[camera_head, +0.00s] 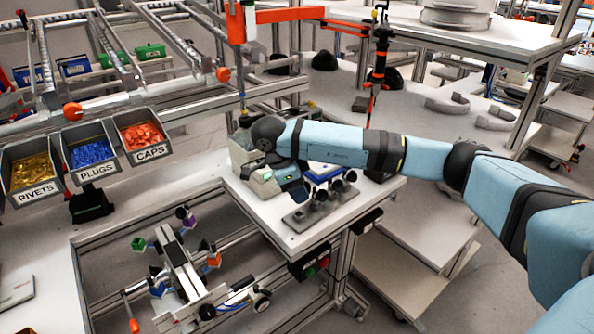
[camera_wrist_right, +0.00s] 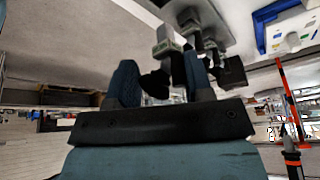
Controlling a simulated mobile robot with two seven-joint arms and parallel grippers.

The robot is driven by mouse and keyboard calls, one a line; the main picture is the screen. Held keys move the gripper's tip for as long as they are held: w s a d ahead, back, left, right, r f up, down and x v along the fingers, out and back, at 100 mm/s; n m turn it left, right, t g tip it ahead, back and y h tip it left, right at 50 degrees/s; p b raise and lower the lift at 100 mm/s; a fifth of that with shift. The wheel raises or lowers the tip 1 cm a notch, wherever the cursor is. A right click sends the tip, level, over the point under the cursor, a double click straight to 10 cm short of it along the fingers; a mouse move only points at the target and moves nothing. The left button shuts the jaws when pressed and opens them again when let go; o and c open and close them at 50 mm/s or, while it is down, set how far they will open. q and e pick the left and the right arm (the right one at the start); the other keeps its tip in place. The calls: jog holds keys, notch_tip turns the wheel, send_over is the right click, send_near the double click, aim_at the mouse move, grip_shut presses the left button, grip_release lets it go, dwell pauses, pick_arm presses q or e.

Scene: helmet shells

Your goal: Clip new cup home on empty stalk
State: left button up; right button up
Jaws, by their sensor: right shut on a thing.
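My right gripper (camera_head: 298,190) hangs over the white bench, at the left end of a grey plate (camera_head: 301,220) that carries several black cup-like pieces (camera_head: 338,186). In the right wrist view my gripper (camera_wrist_right: 160,78) is shut on a small black piece (camera_wrist_right: 154,84), probably a cup, partly hidden between the fingers. A grey block with a green mark (camera_wrist_right: 167,40) is close beyond the fingertips. More black pieces (camera_wrist_right: 189,18) stand on the plate there. I cannot make out an empty stalk. My left gripper is not in view.
Bins of rivets (camera_head: 32,175), plugs (camera_head: 90,152) and caps (camera_head: 141,136) line the left. A blue-and-white case (camera_head: 325,172) is behind the plate. An orange-and-black post (camera_head: 378,75) rises behind my arm.

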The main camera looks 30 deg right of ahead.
jog(key=shift+f, duration=0.2)
dwell(0.3)
jog(key=shift+f, duration=0.15)
jog(key=shift+f+b, duration=1.4)
jog(key=shift+f, duration=0.8)
jog(key=o, duration=1)
